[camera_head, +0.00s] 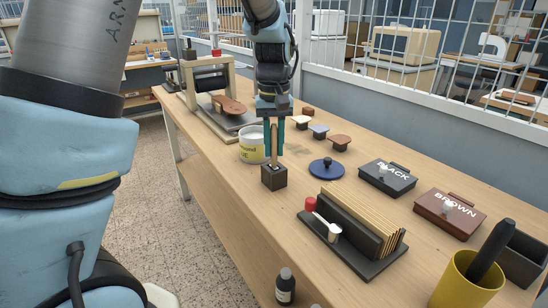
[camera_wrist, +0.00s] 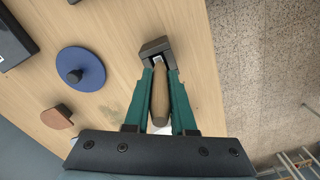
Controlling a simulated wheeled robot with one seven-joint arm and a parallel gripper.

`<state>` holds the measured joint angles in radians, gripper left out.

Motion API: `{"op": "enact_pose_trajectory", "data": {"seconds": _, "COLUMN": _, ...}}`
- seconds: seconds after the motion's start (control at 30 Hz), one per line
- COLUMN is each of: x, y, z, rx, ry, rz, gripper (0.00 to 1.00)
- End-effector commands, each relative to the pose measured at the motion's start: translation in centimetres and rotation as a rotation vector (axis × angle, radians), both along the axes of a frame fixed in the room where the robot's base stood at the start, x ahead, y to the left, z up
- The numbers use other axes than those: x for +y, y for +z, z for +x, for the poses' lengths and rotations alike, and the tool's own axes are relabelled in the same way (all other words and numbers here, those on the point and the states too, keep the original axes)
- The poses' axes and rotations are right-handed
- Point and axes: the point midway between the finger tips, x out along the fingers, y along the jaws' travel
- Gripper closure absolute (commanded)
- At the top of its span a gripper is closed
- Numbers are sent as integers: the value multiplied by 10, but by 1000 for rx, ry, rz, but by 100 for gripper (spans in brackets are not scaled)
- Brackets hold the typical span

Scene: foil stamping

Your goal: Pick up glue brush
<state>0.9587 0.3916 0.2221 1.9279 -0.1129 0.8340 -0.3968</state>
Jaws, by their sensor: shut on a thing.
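The glue brush has a wooden handle (camera_head: 274,135) that stands upright between the green fingers of my gripper (camera_head: 274,154). In the wrist view the brush handle (camera_wrist: 159,95) lies between both fingers of my gripper (camera_wrist: 160,74), which is shut on it. A small black block (camera_head: 274,178) stands on the table just under the fingertips. The brush's lower end meets this block (camera_wrist: 155,46), and its bristles are hidden. I cannot tell whether the brush is still seated in the block.
A yellow-labelled glue can (camera_head: 250,155) stands close to the left of my gripper. A blue round lid (camera_head: 326,168), black pad box (camera_head: 387,180), brown pad box (camera_head: 449,212) and card holder (camera_head: 375,263) are to the right. A press (camera_head: 211,95) stands behind. The table's front edge is near the block.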

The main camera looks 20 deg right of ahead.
Motion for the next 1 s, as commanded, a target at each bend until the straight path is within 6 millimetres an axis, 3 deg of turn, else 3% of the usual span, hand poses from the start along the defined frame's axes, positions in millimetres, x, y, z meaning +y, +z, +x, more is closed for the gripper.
{"op": "enact_pose_trajectory", "data": {"seconds": 0.13, "x": 0, "y": 0, "z": 0, "rx": 0, "ry": 0, "rz": 0, "gripper": 100}}
{"op": "enact_pose_trajectory", "data": {"seconds": 0.67, "x": 0, "y": 2, "z": 0, "rx": -1, "ry": 0, "rz": -1, "gripper": 100}}
{"op": "enact_pose_trajectory", "data": {"seconds": 0.77, "x": -1, "y": 11, "z": 1, "rx": -1, "ry": -1, "rz": -2, "gripper": 100}}
{"op": "enact_pose_trajectory", "data": {"seconds": 1.0, "x": -1, "y": 56, "z": 1, "rx": -4, "ry": -1, "rz": -4, "gripper": 100}}
